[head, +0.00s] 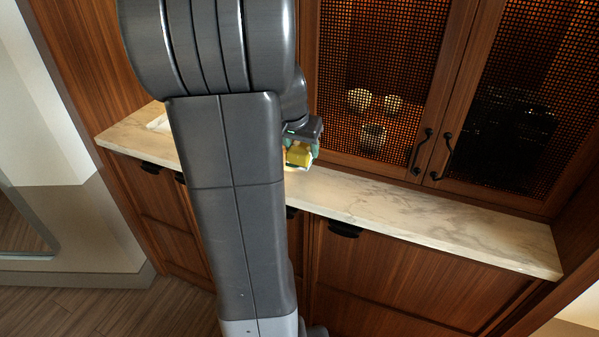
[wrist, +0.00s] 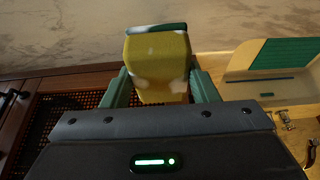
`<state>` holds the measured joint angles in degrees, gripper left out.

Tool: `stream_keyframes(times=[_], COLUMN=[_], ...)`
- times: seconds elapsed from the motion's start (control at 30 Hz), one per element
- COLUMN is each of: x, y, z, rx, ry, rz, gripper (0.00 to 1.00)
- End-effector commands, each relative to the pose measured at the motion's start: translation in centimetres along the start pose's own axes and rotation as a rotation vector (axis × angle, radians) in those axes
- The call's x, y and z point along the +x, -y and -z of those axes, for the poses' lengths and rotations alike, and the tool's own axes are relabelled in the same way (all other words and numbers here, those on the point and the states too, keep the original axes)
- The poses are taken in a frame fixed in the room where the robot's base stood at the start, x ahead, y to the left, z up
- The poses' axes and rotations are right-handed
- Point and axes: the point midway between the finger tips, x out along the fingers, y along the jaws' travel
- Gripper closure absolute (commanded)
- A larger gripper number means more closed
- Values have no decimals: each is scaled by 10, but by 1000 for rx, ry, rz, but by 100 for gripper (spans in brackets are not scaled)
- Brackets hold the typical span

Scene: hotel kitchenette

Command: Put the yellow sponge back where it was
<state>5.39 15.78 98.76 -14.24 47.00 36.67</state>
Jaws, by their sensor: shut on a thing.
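The yellow sponge (head: 299,155) is in my gripper (head: 301,149), in front of the cabinet and over the marble counter in the head view. In the wrist view the sponge (wrist: 158,65) sits between the two green fingers of my gripper (wrist: 158,88), which is shut on it. The sponge is blocky, with pale patches and a dark green strip at its far end. Its height above the counter is hard to tell. My arm hides part of the counter to the left of the sponge.
The marble counter (head: 420,215) is bare to the right. Mesh-door cabinets (head: 380,80) with dishes stand behind it. A white-rimmed thing (head: 158,122) shows at the counter's left, partly hidden by my arm. In the wrist view a pale container with a green panel (wrist: 285,54) lies at right.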

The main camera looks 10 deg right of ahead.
Motion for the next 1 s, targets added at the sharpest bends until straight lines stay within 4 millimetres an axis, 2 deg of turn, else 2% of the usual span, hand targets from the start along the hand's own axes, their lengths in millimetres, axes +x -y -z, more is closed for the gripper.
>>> stream_keyframes(times=[0.13,0.53,0.97,1.0], x=[28,72,80,80], y=[0,0,0,0], z=[-12,-30,-32,-32], rx=[0,-1,0,0], ry=[5,4,0,1], rz=[-2,-1,1,1], gripper=[64,64,64,44])
